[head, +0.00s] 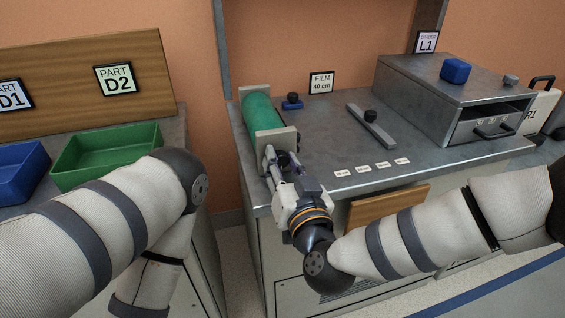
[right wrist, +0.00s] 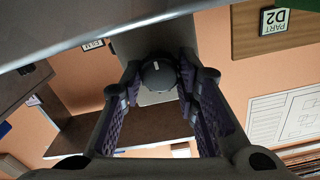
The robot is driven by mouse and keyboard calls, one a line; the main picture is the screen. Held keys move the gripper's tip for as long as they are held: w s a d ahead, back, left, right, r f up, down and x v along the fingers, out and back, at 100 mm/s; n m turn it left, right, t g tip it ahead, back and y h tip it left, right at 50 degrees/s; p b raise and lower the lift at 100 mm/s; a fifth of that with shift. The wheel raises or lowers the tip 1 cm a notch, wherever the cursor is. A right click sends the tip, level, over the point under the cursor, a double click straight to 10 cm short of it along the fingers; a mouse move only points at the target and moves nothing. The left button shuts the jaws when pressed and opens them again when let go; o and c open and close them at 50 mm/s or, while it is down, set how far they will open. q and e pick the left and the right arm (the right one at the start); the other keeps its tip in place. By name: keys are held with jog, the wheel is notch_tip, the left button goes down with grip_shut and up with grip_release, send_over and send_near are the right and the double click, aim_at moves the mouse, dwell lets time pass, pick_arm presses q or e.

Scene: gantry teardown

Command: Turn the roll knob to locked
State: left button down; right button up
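The roll knob (right wrist: 158,74) is a dark round knob with a small white mark, on the grey end plate (head: 280,143) of the green film roll (head: 261,116). In the right wrist view it sits between the fingertips of my right gripper (right wrist: 158,88). The fingers are spread on either side of it, and I cannot tell whether they touch it. In the head view my right gripper (head: 276,162) reaches up to the end plate and mostly hides the knob. My left arm shows at the left, but its gripper is out of view.
The grey bench (head: 330,130) carries a film sign (head: 321,82), a blue block with a dark knob (head: 292,101), a grey bar with a knob (head: 371,124) and a metal drawer box (head: 455,98). Green (head: 107,155) and blue bins (head: 20,170) stand at left.

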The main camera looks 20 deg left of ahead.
jog(key=shift+m, duration=0.4)
jog(key=m, duration=0.4)
jog(key=shift+f, duration=0.1)
jog(key=m, duration=0.4)
jog(key=shift+f+b, duration=0.1)
jog(key=shift+b, duration=0.25)
jog(key=m+b, duration=0.1)
jog(key=m, duration=0.4)
jog(key=shift+f, duration=0.1)
pick_arm(q)
jog(key=shift+s+f+g+b, duration=0.55)
jog(key=shift+s+f, duration=0.75)
jog(key=shift+f, duration=0.2)
pick_arm(e)
jog(key=shift+m, duration=1.9)
pick_arm(q)
jog(key=shift+f, duration=0.1)
pick_arm(e)
jog(key=shift+m, duration=0.3)
jog(key=o, duration=1.2)
jog(key=shift+c, duration=0.2)
